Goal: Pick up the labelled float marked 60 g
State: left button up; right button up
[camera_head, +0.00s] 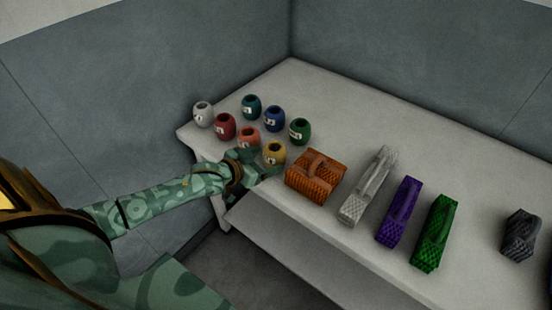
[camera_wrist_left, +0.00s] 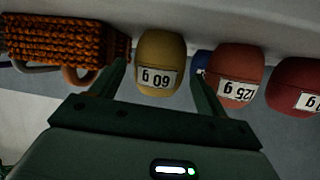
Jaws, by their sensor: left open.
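The yellow float (camera_head: 274,151) stands upright near the front edge of the table, at the near end of the group of floats. In the left wrist view the yellow float (camera_wrist_left: 160,52) shows upside down, and its white label reads 60 g. My left gripper (camera_head: 262,166) is at the float, low over the table's front edge. In the left wrist view its open fingers (camera_wrist_left: 160,82) stand on either side of the float, with gaps visible. My right gripper is not in view.
An orange-red float marked 125 g (camera_wrist_left: 236,72) stands close beside the right finger. A red float (camera_head: 225,126) and several others stand behind. An orange woven bundle (camera_head: 315,176) lies right of the yellow float. Grey (camera_head: 368,187), purple (camera_head: 399,211) and green (camera_head: 435,233) bundles follow along the table (camera_head: 470,180).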

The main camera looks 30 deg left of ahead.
pick_arm(q)
jog(key=shift+w+f, duration=0.35)
jog(key=shift+w, duration=0.25)
jog(key=b+x, duration=0.3)
jog(key=x, duration=0.2)
jog(key=shift+s+d, duration=0.1)
jog(key=shift+r, duration=0.15)
jog(key=shift+c, duration=0.3)
jog(key=c, duration=0.7)
